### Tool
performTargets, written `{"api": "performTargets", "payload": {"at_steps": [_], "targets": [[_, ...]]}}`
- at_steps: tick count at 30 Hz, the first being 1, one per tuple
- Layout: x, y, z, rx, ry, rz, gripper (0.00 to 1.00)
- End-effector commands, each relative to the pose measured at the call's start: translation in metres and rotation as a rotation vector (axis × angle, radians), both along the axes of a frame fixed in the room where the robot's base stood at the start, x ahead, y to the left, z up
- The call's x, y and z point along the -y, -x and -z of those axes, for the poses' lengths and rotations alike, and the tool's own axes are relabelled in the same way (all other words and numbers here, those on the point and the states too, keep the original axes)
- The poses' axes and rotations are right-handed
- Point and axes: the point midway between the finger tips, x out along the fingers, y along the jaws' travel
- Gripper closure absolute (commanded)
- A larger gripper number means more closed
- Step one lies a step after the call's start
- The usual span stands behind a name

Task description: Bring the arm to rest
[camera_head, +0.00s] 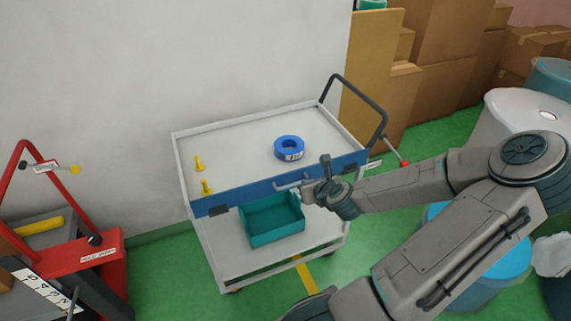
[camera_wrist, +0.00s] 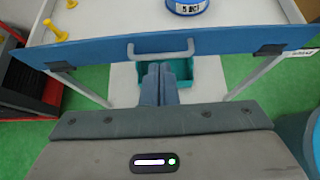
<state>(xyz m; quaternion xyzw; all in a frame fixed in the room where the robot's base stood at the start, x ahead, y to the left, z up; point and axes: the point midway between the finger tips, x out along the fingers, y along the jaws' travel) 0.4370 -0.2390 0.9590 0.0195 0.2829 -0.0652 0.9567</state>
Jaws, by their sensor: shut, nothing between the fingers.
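My gripper (camera_wrist: 157,84) is shut and empty. In the wrist view its two fingers lie side by side, just below the grey handle (camera_wrist: 160,49) on the blue front panel (camera_wrist: 100,53) of the trolley. In the head view my gripper (camera_head: 312,192) is at the trolley's front right, in front of the blue panel (camera_head: 240,191). My arm reaches in from the right, bent at the elbow. I cannot tell whether the fingers touch the handle.
A blue tape roll (camera_head: 289,148) and two yellow pegs (camera_head: 199,163) (camera_head: 206,187) are on the trolley's top (camera_head: 240,145). A teal bin (camera_head: 272,220) sits on its lower shelf. A red-framed machine (camera_head: 95,262) stands left. Drums (camera_head: 520,120) and cardboard boxes (camera_head: 440,40) stand right.

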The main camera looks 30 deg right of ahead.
Motion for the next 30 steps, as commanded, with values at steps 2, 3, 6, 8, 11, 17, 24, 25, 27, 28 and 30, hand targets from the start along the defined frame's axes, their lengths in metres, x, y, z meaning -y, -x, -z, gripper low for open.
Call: {"api": "performTargets", "payload": {"at_steps": [2,3,6,8,11,17,24,25,27,28,30], "targets": [[0.0,0.001,-0.001,0.0,0.0,0.0,1.0],[0.0,0.001,-0.001,0.0,-0.001,0.001,1.0],[-0.001,0.001,0.0,-0.002,0.003,-0.004,1.0],[-0.004,0.0,0.001,-0.017,0.018,-0.025,1.0],[-0.018,-0.001,0.008,-0.075,0.088,-0.122,1.0],[-0.063,0.004,0.025,-0.275,0.359,-0.502,1.0],[-0.098,0.02,0.02,-0.467,0.706,-0.977,1.0],[-0.102,0.022,0.017,-0.486,0.748,-1.033,1.0],[-0.11,0.026,0.009,-0.523,0.845,-1.162,1.0],[-0.113,0.028,0.004,-0.538,0.885,-1.217,1.0],[-0.12,0.032,-0.007,-0.566,0.979,-1.34,1.0]]}}
